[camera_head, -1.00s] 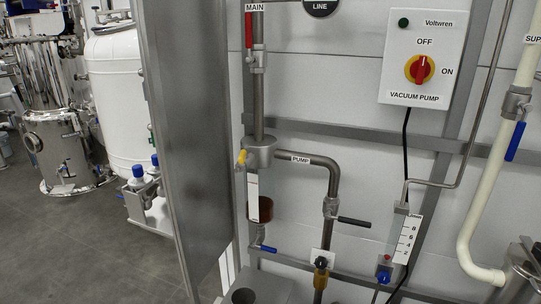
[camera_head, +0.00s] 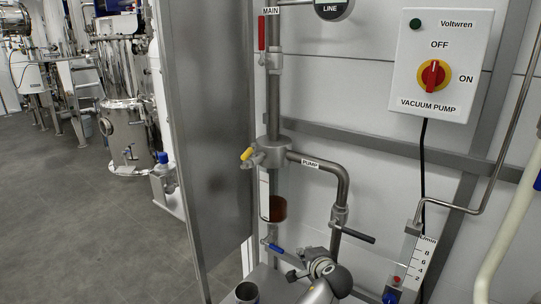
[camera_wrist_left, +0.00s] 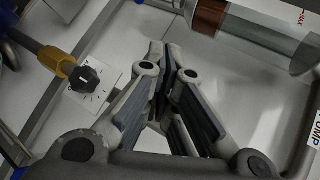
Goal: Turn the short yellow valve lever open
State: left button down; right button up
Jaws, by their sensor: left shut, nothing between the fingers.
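The short yellow valve lever (camera_head: 247,153) sits on the left side of the grey fitting (camera_head: 273,152) on the vertical MAIN pipe, above the sight glass with brown liquid (camera_head: 278,208). It points to the upper left. My left gripper (camera_head: 293,273) is low in the head view, below and to the right of the lever and well apart from it. In the left wrist view its fingers (camera_wrist_left: 166,58) are together and empty, near the sight glass (camera_wrist_left: 211,16). My right gripper is not in view.
A red lever (camera_head: 262,33) is above, a blue lever (camera_head: 276,248) below, and a black lever (camera_head: 357,236) on the PUMP pipe. A metal panel (camera_head: 205,130) stands close on the left. A black knob (camera_wrist_left: 84,79) with a yellow fitting (camera_wrist_left: 57,60) is near my fingers.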

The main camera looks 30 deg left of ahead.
aim_at(250, 151)
pick_arm(q)
jog(key=s+a+r+n+g+y, duration=0.1)
jog(key=s+a+r+n+y, duration=0.15)
jog(key=r, duration=1.35)
jog(key=s+a+r+n+y, duration=0.1)
jog(key=r+n+y, duration=0.25)
jog(key=r, duration=1.15)
jog(key=w+a+f+m+p, duration=0.1)
jog(key=w+a+f+p, duration=0.1)
jog(key=a, duration=1)
jog(key=shift+w+f+p, duration=0.15)
jog(key=shift+w+p, duration=0.6)
jog(key=shift+w, duration=0.3)
